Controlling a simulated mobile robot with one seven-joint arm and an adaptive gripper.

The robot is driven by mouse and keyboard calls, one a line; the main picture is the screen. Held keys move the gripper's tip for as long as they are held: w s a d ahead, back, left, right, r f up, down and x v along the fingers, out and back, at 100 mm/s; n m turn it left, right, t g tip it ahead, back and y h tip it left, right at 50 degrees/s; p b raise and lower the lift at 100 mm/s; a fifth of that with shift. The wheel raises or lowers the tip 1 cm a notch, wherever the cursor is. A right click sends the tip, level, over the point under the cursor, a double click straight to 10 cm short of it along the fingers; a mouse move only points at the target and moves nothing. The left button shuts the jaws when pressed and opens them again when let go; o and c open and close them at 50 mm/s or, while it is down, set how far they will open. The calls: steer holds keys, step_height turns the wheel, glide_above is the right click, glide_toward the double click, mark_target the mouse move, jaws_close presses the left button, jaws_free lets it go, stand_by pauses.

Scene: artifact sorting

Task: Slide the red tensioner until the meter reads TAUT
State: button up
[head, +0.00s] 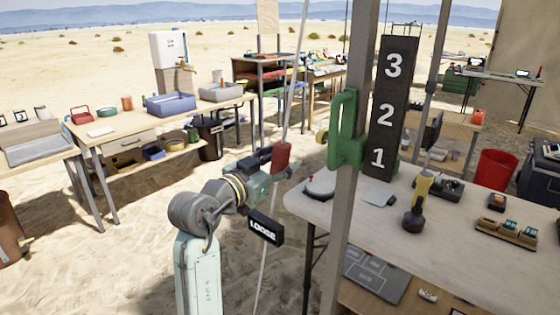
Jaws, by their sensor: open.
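The red tensioner (282,157) is a small red block on a pale, slanting guy line (293,90) left of the grey post. The black meter (265,228) lower down by the line reads LOOSE in white letters. My gripper (272,165) is open, just left of the tensioner and very close to it. Its fingers partly merge with the dark parts there, so I cannot tell whether they touch or surround the tensioner.
A grey post (353,200) with a green cleat (345,130) stands right of the line. A wooden bench (115,148) stands left. Open sand lies between.

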steer(key=v, duration=1.2)
